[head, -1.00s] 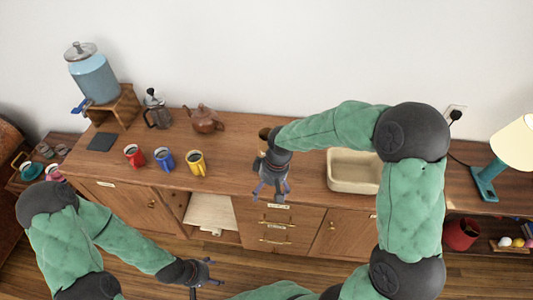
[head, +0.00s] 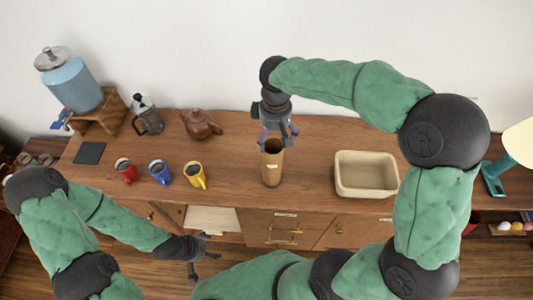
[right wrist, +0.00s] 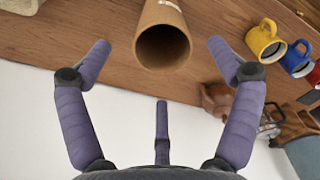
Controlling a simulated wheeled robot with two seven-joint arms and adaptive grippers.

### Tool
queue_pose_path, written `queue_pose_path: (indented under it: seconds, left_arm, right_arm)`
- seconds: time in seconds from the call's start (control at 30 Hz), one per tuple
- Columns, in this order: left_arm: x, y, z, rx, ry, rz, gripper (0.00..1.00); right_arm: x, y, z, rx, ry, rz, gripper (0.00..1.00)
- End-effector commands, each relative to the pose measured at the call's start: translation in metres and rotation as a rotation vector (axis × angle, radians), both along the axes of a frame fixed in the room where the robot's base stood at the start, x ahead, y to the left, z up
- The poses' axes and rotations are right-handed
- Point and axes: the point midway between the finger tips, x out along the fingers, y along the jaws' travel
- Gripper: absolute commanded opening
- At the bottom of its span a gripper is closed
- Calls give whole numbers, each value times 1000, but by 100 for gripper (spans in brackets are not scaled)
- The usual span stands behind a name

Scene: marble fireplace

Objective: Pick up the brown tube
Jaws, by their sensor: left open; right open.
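The brown tube (head: 272,166) stands upright on the wooden cabinet top, open end up, with a small pale label on its side. My right gripper (head: 279,142) is open just above and behind the tube's rim. In the right wrist view the tube (right wrist: 163,38) lies ahead, between and beyond the spread purple fingers of my right gripper (right wrist: 160,62), with no finger seen touching it. My left gripper (head: 207,248) is open and empty, low in front of the cabinet.
A cream basin (head: 366,174) stands right of the tube. Red (head: 126,172), blue (head: 160,173) and yellow (head: 195,175) mugs stand to the left, with a brown teapot (head: 200,124) and a French press (head: 147,117) behind. The cabinet top (head: 235,165) is clear around the tube.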

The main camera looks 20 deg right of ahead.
Motion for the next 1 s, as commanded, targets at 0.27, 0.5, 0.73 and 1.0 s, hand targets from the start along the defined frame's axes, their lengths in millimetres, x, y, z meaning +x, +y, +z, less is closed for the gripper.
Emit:
queue_pose_path:
  seconds: [0.27, 0.5, 0.73, 1.0]
  left_arm:
    - [-1, 0, -9, -1, 3, -1, 76]
    - [-1, 0, -11, 0, 2, -1, 76]
    - [-1, 0, -17, 0, 2, -1, 76]
    - [-1, 0, -25, 0, 2, -1, 76]
  right_arm:
    - [-1, 0, -39, -1, 4, -1, 91]
    - [0, 0, -56, 0, 1, -1, 91]
    - [2, 2, -76, -1, 3, 0, 91]
    - [3, 3, -107, 0, 1, -1, 91]
